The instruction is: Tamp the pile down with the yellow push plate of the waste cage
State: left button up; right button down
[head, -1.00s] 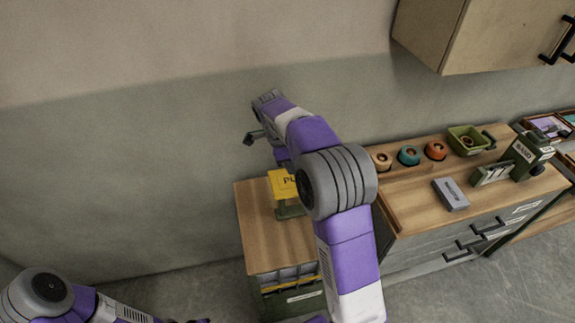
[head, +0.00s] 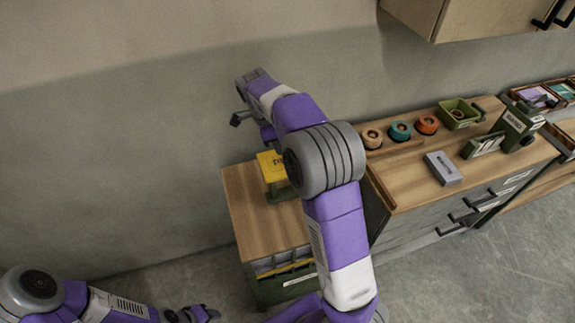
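The yellow push plate (head: 269,166) shows as a yellow block with dark lettering, partly cut off from view by my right arm. It sits over a dark green frame (head: 282,193), the visible part of the waste cage, on a wood-topped cabinet by the wall. My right arm reaches over the cabinet, its wrist above and behind the plate. The pile is not visible. My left gripper (head: 196,315) is low at the bottom edge, far from the cage, its fingers too unclear to read.
The wooden cabinet top (head: 242,212) is bare at its left and front. A higher counter to the right holds tape rolls (head: 400,131), a green tray (head: 459,113), a grey box (head: 443,168) and a green dispenser (head: 517,125). A wall cabinet (head: 460,15) hangs above.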

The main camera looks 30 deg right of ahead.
jog(key=shift+b+x, duration=1.55)
jog(key=shift+x, duration=0.4)
